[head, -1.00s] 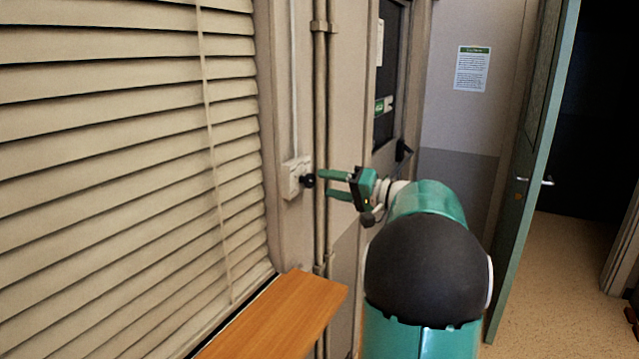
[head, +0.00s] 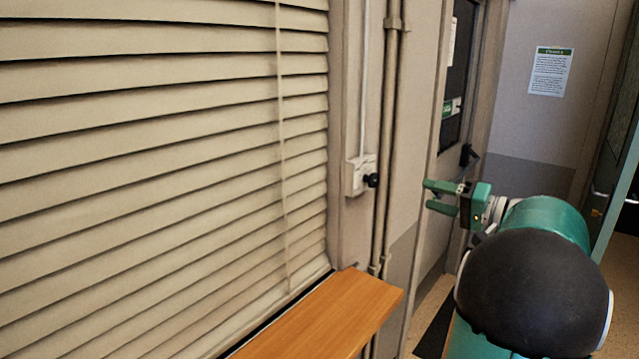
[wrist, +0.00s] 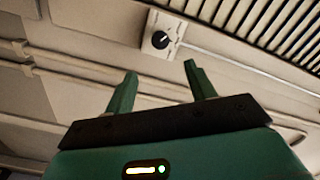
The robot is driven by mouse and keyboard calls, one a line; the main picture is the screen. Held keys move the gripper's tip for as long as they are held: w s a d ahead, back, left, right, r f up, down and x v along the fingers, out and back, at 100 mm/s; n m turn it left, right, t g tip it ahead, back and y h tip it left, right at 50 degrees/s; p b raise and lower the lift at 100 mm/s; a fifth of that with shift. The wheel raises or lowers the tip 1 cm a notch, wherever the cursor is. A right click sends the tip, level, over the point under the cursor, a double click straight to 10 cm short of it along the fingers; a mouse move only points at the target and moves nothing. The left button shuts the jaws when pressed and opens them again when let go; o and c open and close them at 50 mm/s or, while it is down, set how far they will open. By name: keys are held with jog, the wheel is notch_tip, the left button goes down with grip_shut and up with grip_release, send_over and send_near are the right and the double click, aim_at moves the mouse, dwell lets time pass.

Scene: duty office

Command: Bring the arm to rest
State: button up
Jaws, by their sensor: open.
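My gripper (head: 430,197) is at the middle right of the head view, with its green fingers pointing left toward the wall. The fingers are apart and nothing is between them. In the wrist view my gripper (wrist: 160,82) also shows two separated, empty fingers. A white wall box with a dark knob (head: 371,180) is left of the fingertips, with a clear gap between them. The same knob (wrist: 160,39) shows beyond the fingertips in the wrist view.
A wooden ledge (head: 335,315) juts out below the blinds (head: 150,150). Vertical pipes (head: 387,130) run up the wall between the box and my gripper. A green door (head: 622,150) stands at the far right, and a notice (head: 550,71) hangs on the back wall.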

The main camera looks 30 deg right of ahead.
jog(key=shift+a, duration=0.1)
jog(key=w+a+f+n+g+y, duration=0.1)
jog(key=a+f+g, duration=0.25)
jog(key=a, duration=0.95)
jog(key=w+a+f+n+g, duration=0.15)
jog(key=a+g, duration=0.35)
jog(key=a, duration=0.8)
jog(key=s+a+f+n+g+h, duration=0.1)
jog(key=s+a+f+n+h, duration=0.1)
jog(key=s+a+f, duration=0.3)
jog(key=s+a+f+n+g+h, duration=0.2)
jog(key=s+a+f+h, duration=0.3)
jog(key=s+a, duration=0.4)
jog(key=shift+a+f+n, duration=0.2)
jog(key=shift+a+n, duration=0.5)
jog(key=shift+n, duration=0.05)
